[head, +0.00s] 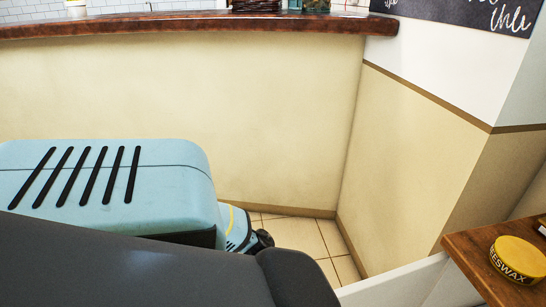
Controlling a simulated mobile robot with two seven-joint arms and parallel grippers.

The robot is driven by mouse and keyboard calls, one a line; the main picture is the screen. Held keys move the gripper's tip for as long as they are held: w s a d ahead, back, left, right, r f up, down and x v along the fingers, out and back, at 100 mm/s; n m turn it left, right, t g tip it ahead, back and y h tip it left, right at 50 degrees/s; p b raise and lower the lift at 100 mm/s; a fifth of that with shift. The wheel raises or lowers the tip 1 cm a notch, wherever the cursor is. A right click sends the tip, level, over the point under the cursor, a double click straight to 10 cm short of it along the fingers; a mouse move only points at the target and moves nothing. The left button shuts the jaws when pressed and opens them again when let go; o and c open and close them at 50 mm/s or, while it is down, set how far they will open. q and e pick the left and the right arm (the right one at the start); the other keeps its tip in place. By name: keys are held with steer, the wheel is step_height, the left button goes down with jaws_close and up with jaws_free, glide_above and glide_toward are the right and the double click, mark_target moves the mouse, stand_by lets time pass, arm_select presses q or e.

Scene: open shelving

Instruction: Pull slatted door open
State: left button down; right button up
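No slatted door can be made out in the head view. A white panel edge (395,288) shows at the bottom right, beside and below a wooden top (470,262); whether it belongs to a door cannot be told. Neither of my grippers is in view. Light blue and dark grey parts of my own body fill the lower left and hide what lies behind them.
A yellow beeswax tin (518,257) sits on the wooden top. A cream counter front (270,110) with a dark wooden counter top (200,24) stands ahead, meeting a cream and white wall (405,150) at right. A small patch of tiled floor (300,236) is clear.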

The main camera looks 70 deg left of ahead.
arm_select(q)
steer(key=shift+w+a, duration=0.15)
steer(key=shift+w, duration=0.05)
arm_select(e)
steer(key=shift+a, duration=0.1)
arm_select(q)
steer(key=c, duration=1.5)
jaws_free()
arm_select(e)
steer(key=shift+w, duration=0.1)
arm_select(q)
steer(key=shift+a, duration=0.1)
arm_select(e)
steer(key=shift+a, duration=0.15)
